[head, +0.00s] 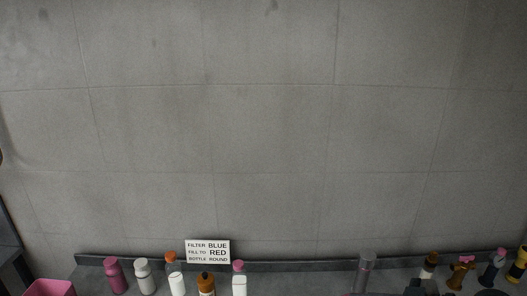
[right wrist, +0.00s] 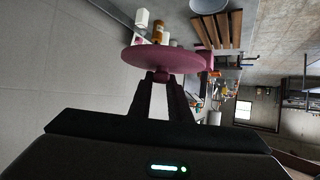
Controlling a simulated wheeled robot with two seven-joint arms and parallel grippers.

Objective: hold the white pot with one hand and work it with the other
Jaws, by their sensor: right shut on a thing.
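My right gripper (right wrist: 162,76) is shut at the near edge of a round pink disc (right wrist: 160,58), seen nearly edge-on in the right wrist view. What the disc belongs to is hidden. In the head view a white pot with a cap (head: 145,278) stands on the counter among the bottles at the lower left. Another white container (head: 177,284) and a white bottle with a pink cap (head: 239,284) stand to its right. I cannot tell which of them is the white pot meant. My left gripper is not in view.
A sign (head: 208,251) reads "FILTER BLUE, FILL TO RED, BOTTLE ROUND". A pink bottle (head: 115,276), an amber bottle (head: 207,284) and a pink bin (head: 50,289) stand at the left. The grey wall (head: 260,130) fills most of the head view.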

